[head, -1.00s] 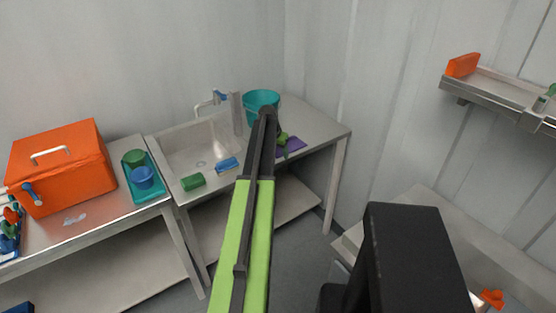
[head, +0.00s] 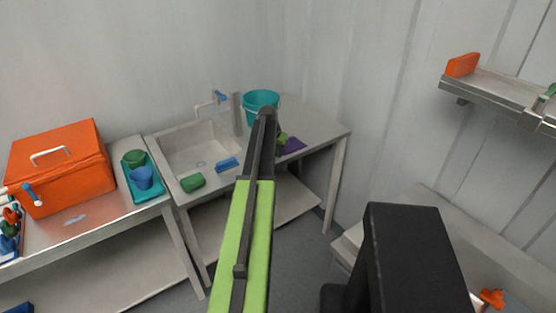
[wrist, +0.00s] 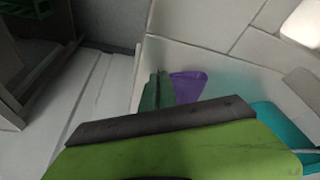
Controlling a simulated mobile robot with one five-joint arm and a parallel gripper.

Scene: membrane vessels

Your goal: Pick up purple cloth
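The purple cloth (head: 294,145) is at the front right of the steel sink table in the head view. It looks bunched, and part of it is hidden behind my arm. In the wrist view the purple cloth (wrist: 188,86) spreads out right beside my gripper's fingers. My gripper (wrist: 156,88) has its green fingers close together, and they appear shut on the cloth's edge. In the head view only a bit of my gripper (head: 283,138) shows past the end of my arm.
A teal bucket (head: 261,99) stands behind the cloth. The sink (head: 200,150) is to the left, with a green sponge (head: 192,183) and a blue sponge (head: 228,165) on its front edge. An orange box (head: 60,165) stands far left. The tabletop right of the bucket is clear.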

